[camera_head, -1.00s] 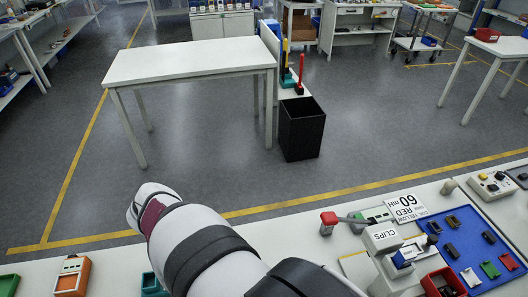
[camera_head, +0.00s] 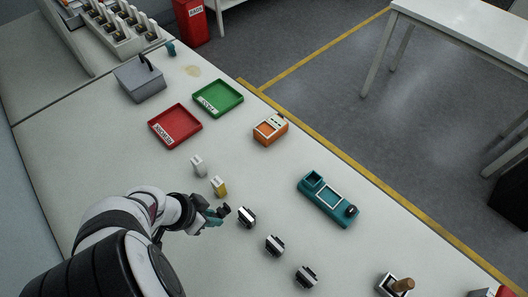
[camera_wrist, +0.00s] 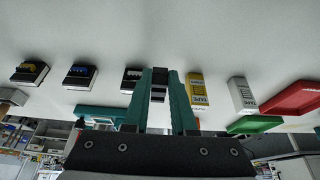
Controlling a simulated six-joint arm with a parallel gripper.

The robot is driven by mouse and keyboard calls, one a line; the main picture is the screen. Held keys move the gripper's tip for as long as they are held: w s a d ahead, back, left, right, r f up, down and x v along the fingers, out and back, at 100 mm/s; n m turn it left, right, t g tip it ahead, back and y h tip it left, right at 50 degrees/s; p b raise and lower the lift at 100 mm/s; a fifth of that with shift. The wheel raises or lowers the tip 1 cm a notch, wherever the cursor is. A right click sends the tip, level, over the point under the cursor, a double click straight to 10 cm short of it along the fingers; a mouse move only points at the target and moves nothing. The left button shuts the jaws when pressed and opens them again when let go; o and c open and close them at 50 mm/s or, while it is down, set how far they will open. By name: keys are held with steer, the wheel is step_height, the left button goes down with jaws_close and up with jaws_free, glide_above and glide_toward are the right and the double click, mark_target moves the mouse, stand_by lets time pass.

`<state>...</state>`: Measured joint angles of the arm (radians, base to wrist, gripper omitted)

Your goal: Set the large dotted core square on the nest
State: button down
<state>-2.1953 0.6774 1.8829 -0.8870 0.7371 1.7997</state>
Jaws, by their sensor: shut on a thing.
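My gripper (camera_head: 217,214) is low over the white bench, its teal fingers shut on a small black core (camera_head: 223,210). In the wrist view the held core (camera_wrist: 159,82) sits between the fingertips, black with a pale band. Its dots and full size cannot be made out. Several other black-and-white cores stand in a row beside it: a near one (camera_head: 246,217), a middle one (camera_head: 275,245) and a far one (camera_head: 306,276). A teal fixture (camera_head: 340,214) with a square white-edged pocket, which may be the nest, lies to the right, apart from my gripper.
Two tape boxes, one yellow (camera_head: 219,187) and one white (camera_head: 198,167), stand close behind my gripper. A red tray (camera_head: 175,126), a green tray (camera_head: 218,98) and an orange device (camera_head: 270,129) lie farther back. Bench between cores and teal fixture is clear.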

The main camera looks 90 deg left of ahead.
mark_target(216, 228)
step_height(216, 228, down, 4)
steer(key=shift+f, duration=0.2)
steer(key=c, duration=0.7)
jaws_free()
steer(key=shift+f, duration=0.15)
steer(key=shift+c, duration=0.2)
steer(key=v, duration=1.1)
steer(key=shift+r, duration=0.25)
steer(key=shift+o, duration=0.5)
steer(key=shift+s+d+r, duration=0.1)
steer(key=shift+d+r, duration=0.05)
steer(key=shift+r, duration=0.25)
